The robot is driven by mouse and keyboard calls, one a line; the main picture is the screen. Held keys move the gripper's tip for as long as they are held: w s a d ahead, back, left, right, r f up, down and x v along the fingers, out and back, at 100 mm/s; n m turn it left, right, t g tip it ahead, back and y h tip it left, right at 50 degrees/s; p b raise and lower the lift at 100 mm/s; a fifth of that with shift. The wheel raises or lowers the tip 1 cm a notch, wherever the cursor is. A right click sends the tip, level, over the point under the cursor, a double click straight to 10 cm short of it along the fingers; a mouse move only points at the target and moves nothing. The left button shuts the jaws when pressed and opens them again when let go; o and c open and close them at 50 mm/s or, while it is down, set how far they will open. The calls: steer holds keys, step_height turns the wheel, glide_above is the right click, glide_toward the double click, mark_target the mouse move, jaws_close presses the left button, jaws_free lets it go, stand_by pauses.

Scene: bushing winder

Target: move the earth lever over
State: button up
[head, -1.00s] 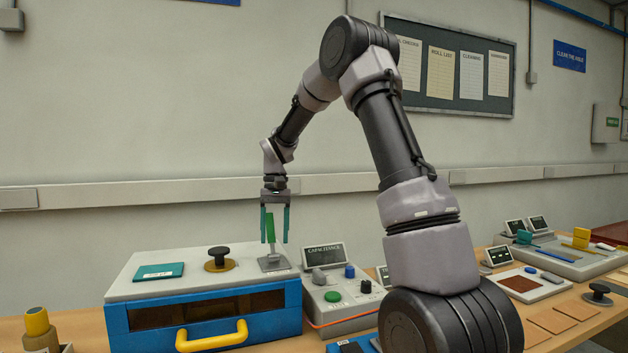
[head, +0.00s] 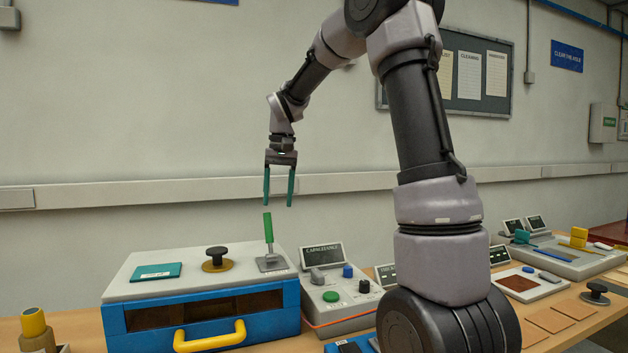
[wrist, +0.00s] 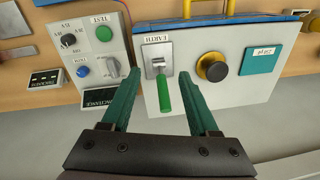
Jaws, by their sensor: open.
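The earth lever (head: 268,229) has a green handle on a grey metal base plate, at the right rear of the white top of the blue box (head: 200,262). The handle stands nearly upright, leaning slightly left in the head view. In the wrist view the lever (wrist: 163,94) lies between the fingers, beside a plate marked EARTH (wrist: 156,52). My gripper (head: 279,203) is open and empty, with green fingers pointing down. It is above the handle's top and apart from it. The gripper also shows in the wrist view (wrist: 163,100).
A black knob on a gold disc (head: 216,259) and a teal card (head: 156,272) are on the same box top. A yellow handle (head: 210,338) is on its front. The capacitance unit (head: 340,300) stands just right. The wall is behind.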

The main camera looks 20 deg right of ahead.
steer(key=s+d+r+t, duration=0.2)
steer(key=s+r, duration=0.1)
steer(key=s, duration=0.5)
steer(key=s+d+r+m+t, duration=0.1)
steer(key=s+r+t, duration=0.1)
steer(key=s, duration=0.7)
steer(key=shift+s+d+r+t+y, duration=0.15)
steer(key=shift+d+r+t+y, duration=0.2)
steer(key=shift+r, duration=0.2)
steer(key=s+d+f+m+t, duration=0.1)
steer(key=s+t, duration=0.1)
steer(key=s, duration=0.5)
steer(key=shift+f, duration=0.25)
